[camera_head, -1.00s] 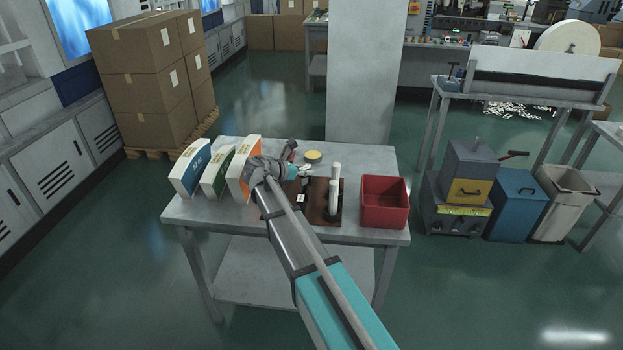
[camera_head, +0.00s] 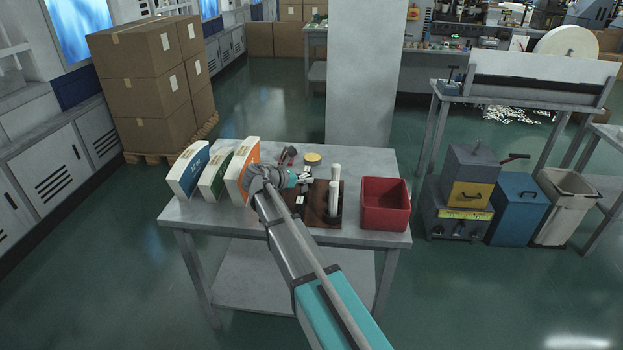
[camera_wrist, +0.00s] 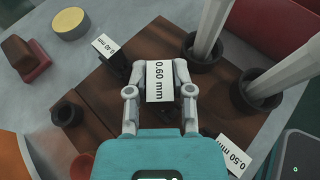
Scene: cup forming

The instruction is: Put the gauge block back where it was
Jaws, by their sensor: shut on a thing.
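My gripper (camera_wrist: 160,100) is shut on a gauge block (camera_wrist: 159,82) with a white face marked 0.60 mm. It holds the block over the brown wooden board (camera_wrist: 95,95); I cannot tell whether the block touches the board. Beside it are white labels marked 0.40 mm (camera_wrist: 103,45), at a dark block, and 0.50 mm (camera_wrist: 233,155). In the head view my gripper (camera_head: 306,180) is over the left part of the board (camera_head: 325,217), and the block is too small to make out clearly.
White upright stacks (camera_head: 335,180) stand in dark round holders on the board's right side. A red bin (camera_head: 385,208) is to the right. A yellow disc (camera_head: 313,158) lies behind. Blue, green and orange-edged boxes (camera_head: 188,172) stand at the left.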

